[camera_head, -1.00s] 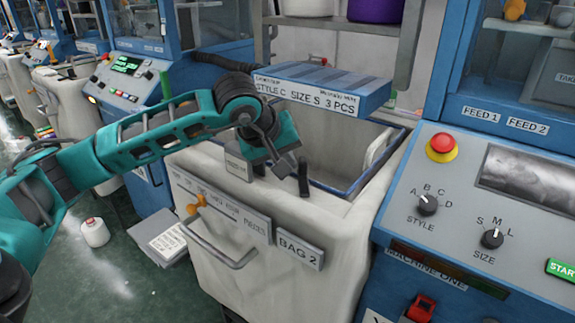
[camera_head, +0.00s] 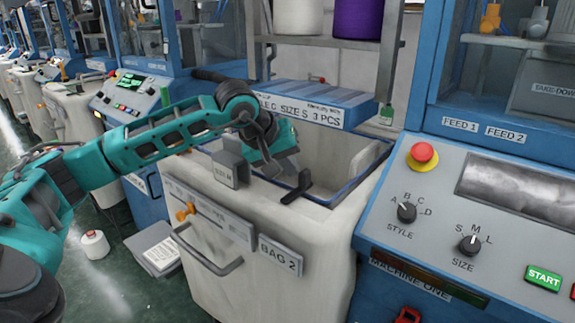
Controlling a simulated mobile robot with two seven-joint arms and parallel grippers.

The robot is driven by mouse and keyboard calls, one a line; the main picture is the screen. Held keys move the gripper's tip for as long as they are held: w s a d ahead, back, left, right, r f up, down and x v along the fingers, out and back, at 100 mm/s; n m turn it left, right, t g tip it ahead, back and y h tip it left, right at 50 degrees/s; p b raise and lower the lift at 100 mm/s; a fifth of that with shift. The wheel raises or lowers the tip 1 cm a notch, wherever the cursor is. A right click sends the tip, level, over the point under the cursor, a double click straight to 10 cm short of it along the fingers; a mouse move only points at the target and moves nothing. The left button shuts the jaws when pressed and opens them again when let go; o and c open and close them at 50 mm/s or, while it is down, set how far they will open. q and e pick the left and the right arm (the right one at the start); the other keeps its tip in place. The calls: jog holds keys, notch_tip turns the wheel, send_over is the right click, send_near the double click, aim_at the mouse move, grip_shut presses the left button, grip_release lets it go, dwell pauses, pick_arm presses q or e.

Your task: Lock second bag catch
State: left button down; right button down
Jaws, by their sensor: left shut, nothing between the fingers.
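The bag labelled BAG 2 (camera_head: 225,279) is a pale bin with an open top, in the middle of the camera view. A small black catch lever (camera_head: 297,188) sits on its front rim, slanted from upper right to lower left. Whether it is locked I cannot tell. A grey block with a small label (camera_head: 230,166) stands on the rim left of it. My left gripper (camera_head: 291,176) is shut and empty, pointing down just behind and left of the lever. Whether it touches the lever I cannot tell. My right gripper is out of view.
A blue sign (camera_head: 318,104) stands behind the bag opening. The machine panel (camera_head: 440,233) with knobs, a red button (camera_head: 422,155) and a START button (camera_head: 543,277) is close on the right. An orange knob (camera_head: 186,211) and a handle (camera_head: 205,260) are on the bag's front.

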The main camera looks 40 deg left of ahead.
pick_arm(q)
jog(key=shift+d, duration=0.1)
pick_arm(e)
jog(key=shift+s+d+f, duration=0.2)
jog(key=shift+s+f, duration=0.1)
pick_arm(q)
jog(key=shift+r, duration=0.15)
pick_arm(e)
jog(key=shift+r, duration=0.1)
